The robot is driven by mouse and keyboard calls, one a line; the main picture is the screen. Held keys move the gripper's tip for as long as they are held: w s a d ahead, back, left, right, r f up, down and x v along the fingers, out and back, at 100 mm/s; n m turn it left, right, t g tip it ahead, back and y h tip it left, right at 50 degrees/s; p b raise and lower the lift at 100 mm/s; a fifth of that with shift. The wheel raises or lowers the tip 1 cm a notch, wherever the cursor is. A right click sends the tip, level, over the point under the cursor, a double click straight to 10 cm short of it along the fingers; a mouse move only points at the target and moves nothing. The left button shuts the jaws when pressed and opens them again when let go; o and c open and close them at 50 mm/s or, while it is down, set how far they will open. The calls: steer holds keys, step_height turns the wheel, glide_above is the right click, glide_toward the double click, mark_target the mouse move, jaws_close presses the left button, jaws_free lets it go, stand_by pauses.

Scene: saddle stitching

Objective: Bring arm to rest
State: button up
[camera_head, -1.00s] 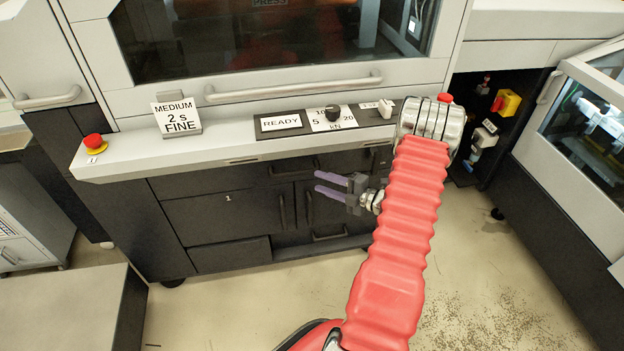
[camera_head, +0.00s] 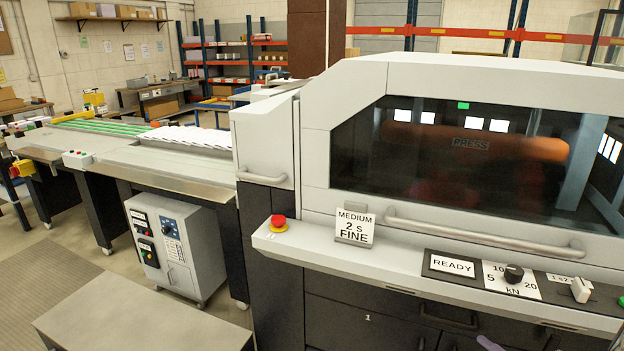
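Only a purple fingertip of my gripper (camera_head: 489,343) shows, at the bottom edge of the head view, in front of the dark cabinet below the press (camera_head: 470,140). The rest of my gripper and my arm are outside the picture. Whether the fingers are apart or together cannot be seen.
The press shelf carries a red stop button (camera_head: 279,222), a "MEDIUM 2 s FINE" sign (camera_head: 354,227), a "READY" plate (camera_head: 453,266) and a black knob (camera_head: 514,273). A handrail (camera_head: 480,235) crosses its front. A grey control cabinet (camera_head: 178,250) and long conveyor (camera_head: 130,155) stand left.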

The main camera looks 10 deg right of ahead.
steer(key=s+a+n+g+y, duration=0.2)
steer(key=s+a+n+g, duration=0.15)
steer(key=a+n, duration=0.45)
steer(key=s+a+n+g+y, duration=0.25)
steer(key=a+n+g, duration=0.2)
steer(key=n, duration=0.55)
steer(key=s+a+r+n+h, duration=0.3)
steer(key=a+r+n, duration=0.5)
steer(key=n, duration=0.3)
steer(key=s+a+r+n+g+h, duration=0.1)
steer(key=s+a+r+n+h, duration=0.2)
steer(key=a+r+n, duration=0.6)
steer(key=s+a+r+n+g+h, duration=0.1)
steer(key=s+a+r+n+h, duration=0.2)
steer(key=a+r+n, duration=0.6)
step_height(320, 180, up, 3)
steer(key=s+n, duration=0.2)
steer(key=n, duration=0.3)
steer(key=shift+a, duration=0.15)
